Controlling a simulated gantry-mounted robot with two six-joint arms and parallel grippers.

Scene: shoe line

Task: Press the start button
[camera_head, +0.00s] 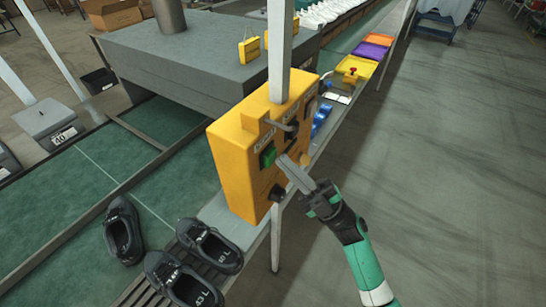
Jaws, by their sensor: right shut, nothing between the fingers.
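A yellow control box (232,172) is mounted on a grey post beside the conveyor. Its face carries a green button (268,156), a black knob (277,192) lower down and a dark lever (284,126) above. The labels are too small to read, so I cannot tell for certain which control is the start button. My right gripper (286,160) is shut and empty, its fingers pointing at the box face just right of the green button. I cannot tell whether the fingertips touch the box. The fingers hide part of the face. My left gripper is not in view.
Black shoes (124,232) stand on the green conveyor (50,215) and on a slatted rack (140,295) at lower left. A large grey machine (200,60) stands behind the box. Coloured trays (374,51) line the bench beyond. The floor (460,150) at right is clear.

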